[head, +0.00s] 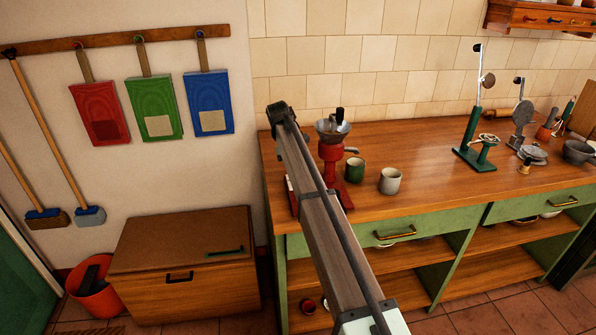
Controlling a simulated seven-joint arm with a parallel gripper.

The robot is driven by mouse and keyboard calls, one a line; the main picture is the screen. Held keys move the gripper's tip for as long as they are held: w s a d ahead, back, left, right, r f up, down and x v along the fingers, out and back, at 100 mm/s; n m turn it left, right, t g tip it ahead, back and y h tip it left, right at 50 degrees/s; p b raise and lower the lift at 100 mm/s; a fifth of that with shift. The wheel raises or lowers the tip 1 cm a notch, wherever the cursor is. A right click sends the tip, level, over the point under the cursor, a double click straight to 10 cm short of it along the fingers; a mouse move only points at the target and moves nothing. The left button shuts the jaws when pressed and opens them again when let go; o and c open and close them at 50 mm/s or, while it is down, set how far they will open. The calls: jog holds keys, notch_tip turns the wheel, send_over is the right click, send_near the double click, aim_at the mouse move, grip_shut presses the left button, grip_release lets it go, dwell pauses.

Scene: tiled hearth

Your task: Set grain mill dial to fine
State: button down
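A red grain mill (331,158) with a metal hopper (332,131) stands on the wooden counter, near the counter's left end. A black upright part shows above the hopper, and a grey part sticks out to its right. My arm crosses in front of the mill's left and lower parts. I cannot make out the mill's dial or its setting. My arm rises from the bottom of the head view to a dark end left of the mill. No gripper fingers can be made out.
A green mug (355,170) and a grey mug (390,181) stand right of the mill on the counter (430,160). A green stand (474,140) with a lever is farther right. A wooden chest (185,262) stands on the floor at left.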

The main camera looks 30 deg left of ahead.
jog(key=c, duration=1.2)
grip_release()
jog(key=shift+a+r, duration=0.45)
jog(key=shift+r, duration=0.15)
jog(key=a, duration=1.1)
jog(key=shift+w, duration=0.25)
jog(key=shift+a, duration=0.3)
jog(key=shift+o, duration=0.5)
jog(key=shift+s, duration=0.1)
